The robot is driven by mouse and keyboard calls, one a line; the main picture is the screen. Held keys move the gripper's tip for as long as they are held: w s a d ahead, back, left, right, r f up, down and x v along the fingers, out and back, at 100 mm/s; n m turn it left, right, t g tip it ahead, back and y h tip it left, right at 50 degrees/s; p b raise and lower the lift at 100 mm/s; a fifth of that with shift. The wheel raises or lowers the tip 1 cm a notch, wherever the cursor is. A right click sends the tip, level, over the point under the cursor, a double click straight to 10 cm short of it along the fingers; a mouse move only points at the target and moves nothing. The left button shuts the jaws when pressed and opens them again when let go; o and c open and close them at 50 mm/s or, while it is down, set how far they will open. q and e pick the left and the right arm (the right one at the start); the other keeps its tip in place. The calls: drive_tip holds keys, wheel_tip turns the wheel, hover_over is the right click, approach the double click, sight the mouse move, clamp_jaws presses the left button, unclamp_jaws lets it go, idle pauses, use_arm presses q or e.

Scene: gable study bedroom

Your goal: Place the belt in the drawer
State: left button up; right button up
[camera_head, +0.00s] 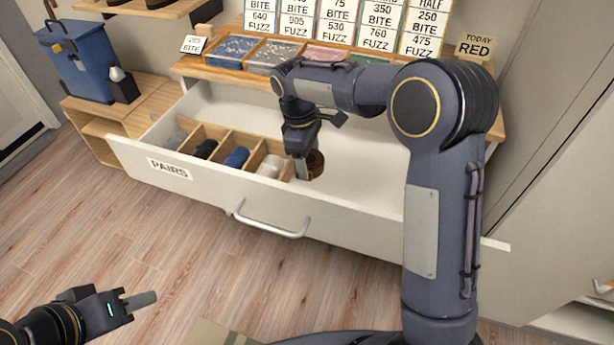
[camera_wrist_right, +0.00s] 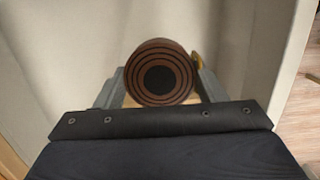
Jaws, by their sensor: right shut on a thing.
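The belt (camera_head: 316,163) is a brown coil. In the right wrist view the coil (camera_wrist_right: 160,72) shows end-on between the two fingers, with a brass-coloured bit at its right side. My right gripper (camera_head: 304,164) is shut on it, inside the open drawer's outline, just right of the divided insert. I cannot tell whether the belt touches the drawer floor. The white drawer (camera_head: 350,228) is pulled out, its front labelled PAIRS. My left gripper (camera_head: 143,300) is low at the left over the floor, seemingly empty; its finger gap cannot be made out.
A wooden insert (camera_head: 228,148) with rolled dark, blue and pale items fills the drawer's left part. The drawer's right part is bare. Above stands a sectioned tray (camera_head: 270,52) with number cards. A blue bin (camera_head: 78,62) stands on a low wooden shelf (camera_head: 125,117) at left.

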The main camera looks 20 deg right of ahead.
wheel_tip(320, 180, down, 8)
drive_tip(key=shift+b, duration=0.55)
drive_tip(key=shift+f, duration=0.1)
drive_tip(key=o, duration=1.1)
drive_tip(key=shift+c, duration=0.2)
